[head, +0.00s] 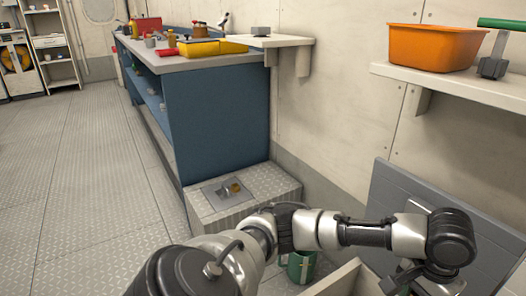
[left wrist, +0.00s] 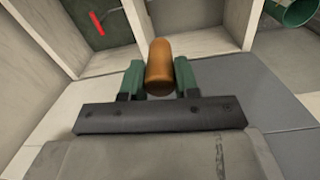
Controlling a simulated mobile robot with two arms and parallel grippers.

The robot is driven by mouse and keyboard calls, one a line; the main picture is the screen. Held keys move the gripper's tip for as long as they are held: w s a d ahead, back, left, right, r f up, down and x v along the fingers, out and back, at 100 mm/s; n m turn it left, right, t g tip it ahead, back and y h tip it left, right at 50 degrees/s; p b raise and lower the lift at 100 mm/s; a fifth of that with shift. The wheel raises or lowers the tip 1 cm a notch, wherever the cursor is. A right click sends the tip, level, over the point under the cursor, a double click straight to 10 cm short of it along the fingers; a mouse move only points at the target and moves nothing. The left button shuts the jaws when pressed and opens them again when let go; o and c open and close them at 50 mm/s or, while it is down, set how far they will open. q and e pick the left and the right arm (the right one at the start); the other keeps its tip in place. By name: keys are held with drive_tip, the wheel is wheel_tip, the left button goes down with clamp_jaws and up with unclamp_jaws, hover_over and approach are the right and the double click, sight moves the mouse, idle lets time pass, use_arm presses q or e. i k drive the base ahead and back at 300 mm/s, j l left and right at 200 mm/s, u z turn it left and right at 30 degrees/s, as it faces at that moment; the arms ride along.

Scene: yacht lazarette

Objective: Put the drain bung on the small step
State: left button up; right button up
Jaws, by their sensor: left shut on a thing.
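My left gripper shows in the left wrist view (left wrist: 158,80) with its green fingers shut on a brown-orange rounded cylinder (left wrist: 158,65), which looks like the drain bung. In the head view my left gripper (head: 402,277) is at the lower right, partly hidden by my own arm, and the bung cannot be made out there. The small step (head: 268,181) is a low block with a tread-plate top at the foot of the blue workbench, left of the gripper. My right gripper is not in view.
A grey plate (head: 212,199) with small metal and brass pieces lies on the step. A pale open box (head: 340,279) is under the gripper, beside a green container (head: 302,266). A grey panel (head: 400,190) leans by the wall. A shelf (head: 450,88) holds an orange bin (head: 430,48).

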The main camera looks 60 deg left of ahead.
sight(264, 195)
drive_tip(key=k+j, duration=0.1)
drive_tip(key=j, duration=0.4)
drive_tip(key=k+j, duration=0.1)
drive_tip(key=j, duration=0.95)
drive_tip(key=k+j, duration=0.15)
drive_tip(key=j, duration=0.4)
drive_tip(key=i+j+u, duration=0.1)
drive_tip(key=j, duration=1.05)
drive_tip(key=i, duration=0.2)
